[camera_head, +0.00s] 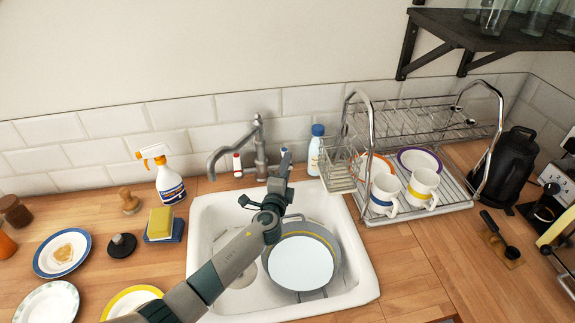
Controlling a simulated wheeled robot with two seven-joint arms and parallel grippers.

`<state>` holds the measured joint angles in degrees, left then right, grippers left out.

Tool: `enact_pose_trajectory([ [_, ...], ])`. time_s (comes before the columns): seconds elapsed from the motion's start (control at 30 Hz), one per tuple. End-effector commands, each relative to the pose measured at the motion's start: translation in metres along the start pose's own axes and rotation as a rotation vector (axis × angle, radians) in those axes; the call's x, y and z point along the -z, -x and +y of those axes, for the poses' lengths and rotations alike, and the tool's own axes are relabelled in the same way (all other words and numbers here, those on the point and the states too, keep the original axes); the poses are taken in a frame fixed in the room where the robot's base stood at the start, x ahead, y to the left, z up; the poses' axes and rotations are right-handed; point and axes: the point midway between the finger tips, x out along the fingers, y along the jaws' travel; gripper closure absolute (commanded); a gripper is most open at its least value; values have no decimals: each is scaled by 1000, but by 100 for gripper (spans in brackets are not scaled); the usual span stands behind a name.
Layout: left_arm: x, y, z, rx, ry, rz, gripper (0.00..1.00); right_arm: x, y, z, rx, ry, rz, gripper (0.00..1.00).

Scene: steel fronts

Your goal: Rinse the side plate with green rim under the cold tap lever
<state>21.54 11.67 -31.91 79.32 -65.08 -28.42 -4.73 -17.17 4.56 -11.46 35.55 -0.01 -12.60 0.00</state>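A plate with a thin, dull greenish rim (48,303) lies on the counter at the lower left, partly cut off by the picture edge. The tap (258,145) stands behind the sink, with a red-marked lever (237,164) on its left and a blue-marked lever (284,153) on its right. My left gripper (285,166) reaches over the sink and points up at the blue-marked lever; I cannot tell whether they touch. Its fingers look narrow and overlap in this view, so their opening is unclear. No plate shows in it. My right gripper is out of view.
The white sink (357,270) holds a grey round vessel (325,243), partly behind my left arm. A blue-rimmed plate (62,252) and a yellow-rimmed plate (132,300) lie left. A spray bottle (170,185), sponge (160,222) and dish rack (445,190) flank the sink.

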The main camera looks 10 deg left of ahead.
Motion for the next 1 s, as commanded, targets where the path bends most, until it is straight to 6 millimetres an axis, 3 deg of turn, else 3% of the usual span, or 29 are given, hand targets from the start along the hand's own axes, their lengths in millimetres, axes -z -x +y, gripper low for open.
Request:
enact_pose_trajectory([
  [0.2, 0, -16, 0, 1, -1, 0, 71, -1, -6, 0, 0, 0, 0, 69],
  [0.53, 0, -18, 0, 0, -1, 0, 71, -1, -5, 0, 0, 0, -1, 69],
  [0.67, 0, -18, 0, 0, -1, 0, 100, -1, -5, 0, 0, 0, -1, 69],
  [1.0, 2, -18, 1, 1, 2, -18, 100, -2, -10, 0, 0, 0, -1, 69],
])
